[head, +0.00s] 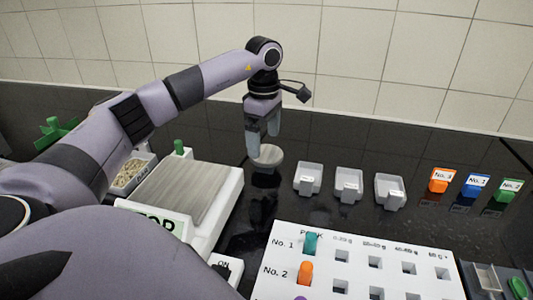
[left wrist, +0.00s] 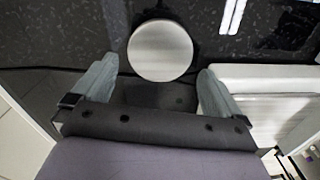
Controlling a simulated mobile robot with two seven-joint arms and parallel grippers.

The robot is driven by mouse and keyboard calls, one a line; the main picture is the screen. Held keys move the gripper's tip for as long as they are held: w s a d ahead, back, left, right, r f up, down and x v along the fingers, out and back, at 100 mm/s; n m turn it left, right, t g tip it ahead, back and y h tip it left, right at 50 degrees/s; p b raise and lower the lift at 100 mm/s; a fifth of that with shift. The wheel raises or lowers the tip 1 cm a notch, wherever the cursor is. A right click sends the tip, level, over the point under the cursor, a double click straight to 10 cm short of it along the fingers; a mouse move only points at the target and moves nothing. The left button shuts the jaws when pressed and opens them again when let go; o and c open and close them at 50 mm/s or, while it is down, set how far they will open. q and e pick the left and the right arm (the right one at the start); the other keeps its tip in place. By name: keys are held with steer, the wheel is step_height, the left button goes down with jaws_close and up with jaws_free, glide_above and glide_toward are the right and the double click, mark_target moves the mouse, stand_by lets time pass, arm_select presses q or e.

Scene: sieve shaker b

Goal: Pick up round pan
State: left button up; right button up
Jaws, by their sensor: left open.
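The round pan (head: 267,156) is a small pale grey disc on the dark glossy counter, near the middle of the head view. In the left wrist view the round pan (left wrist: 160,50) shows as a light disc at the top centre, just beyond the fingertips and between their lines. My left gripper (head: 262,138) points down above the pan. In the left wrist view my left gripper (left wrist: 152,75) has its two fingers spread apart with nothing between them. Whether a finger touches the pan cannot be told. My right gripper is not in view.
A balance (head: 185,192) with a flat metal plate stands to the left. Several small white trays (head: 348,184) and coloured numbered tags (head: 442,180) are to the right. A white peg board (head: 350,262) lies in front.

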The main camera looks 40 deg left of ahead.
mark_target(266, 153)
arm_select(q)
steer(key=f, duration=0.5)
steer(key=shift+w+d+p, duration=0.1)
steer(key=shift+d+p, duration=0.1)
steer(key=shift+p, duration=0.15)
steer(key=c, duration=0.8)
